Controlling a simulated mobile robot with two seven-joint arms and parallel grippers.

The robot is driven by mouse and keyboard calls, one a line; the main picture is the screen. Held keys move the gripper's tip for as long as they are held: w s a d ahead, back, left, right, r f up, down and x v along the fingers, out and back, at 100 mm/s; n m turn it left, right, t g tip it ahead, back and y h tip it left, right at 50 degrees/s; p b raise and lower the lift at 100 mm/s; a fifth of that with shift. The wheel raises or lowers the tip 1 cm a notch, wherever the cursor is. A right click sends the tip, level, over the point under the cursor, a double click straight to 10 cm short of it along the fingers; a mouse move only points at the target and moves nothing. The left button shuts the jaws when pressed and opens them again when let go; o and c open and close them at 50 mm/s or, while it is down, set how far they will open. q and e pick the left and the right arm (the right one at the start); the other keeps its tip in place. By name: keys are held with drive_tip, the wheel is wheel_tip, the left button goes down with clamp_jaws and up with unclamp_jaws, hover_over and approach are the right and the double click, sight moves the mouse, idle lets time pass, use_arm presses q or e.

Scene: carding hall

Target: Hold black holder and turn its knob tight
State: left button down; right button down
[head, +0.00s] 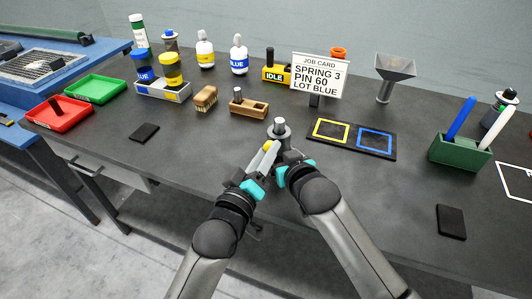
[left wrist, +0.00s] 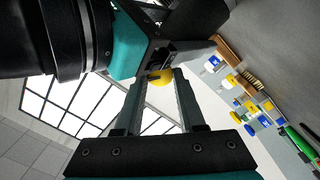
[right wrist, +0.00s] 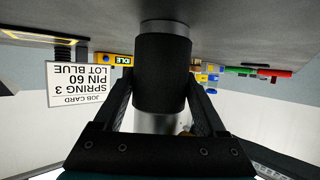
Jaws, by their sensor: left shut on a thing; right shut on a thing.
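The black holder (right wrist: 162,75) is a dark cylinder with silver metal at both ends, seen in the right wrist view. My right gripper (head: 290,158) is shut on it, one finger on each side. In the head view mostly its grey metal end (head: 279,127) shows, and the grippers hide much of the rest. The yellow knob (left wrist: 160,78) sits between the fingertips of my left gripper (head: 266,150), which is shut on it. The knob also shows in the head view (head: 267,146).
Beyond the grippers are a wooden block (head: 249,107), a brush (head: 205,98) and a job card (head: 319,76). A black mat with yellow and blue squares (head: 352,139) lies to the right, near a green pen box (head: 459,153). Red (head: 60,118) and green (head: 96,88) trays stand left.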

use_arm(q)
drive_tip(key=shift+m, duration=0.7)
drive_tip(key=c, duration=0.5)
unclamp_jaws()
drive_tip(key=v, duration=1.2)
drive_tip(key=shift+c, duration=0.2)
